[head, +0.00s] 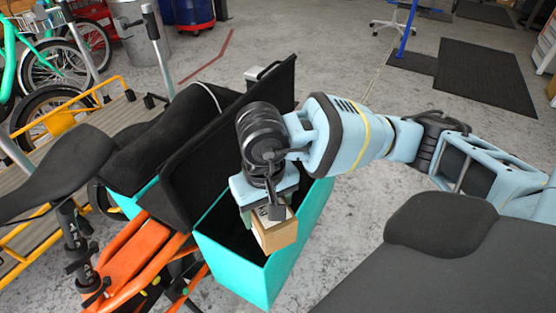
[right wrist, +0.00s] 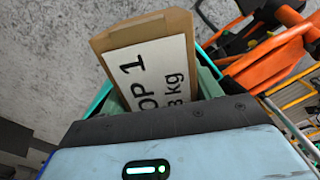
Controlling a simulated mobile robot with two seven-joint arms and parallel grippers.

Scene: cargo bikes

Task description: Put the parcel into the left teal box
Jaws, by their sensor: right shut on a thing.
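My right gripper (head: 275,212) is shut on the parcel (head: 277,236), a small brown cardboard box. The right wrist view shows the parcel (right wrist: 150,70) with a white label reading "OP 1" and "kg", partly cut off. The parcel is over the opening of the nearer teal box (head: 240,268), whose black lid (head: 225,130) stands open on its far side. I cannot tell whether the parcel's lower edge is below the rim. My left gripper is not in view.
The orange bike frame (head: 130,258) and a black saddle (head: 55,188) are at the left. A bike with a yellow rack (head: 75,118) stands behind it. A black mat (head: 485,75) lies at the back right. The grey floor right of the nearer box is clear.

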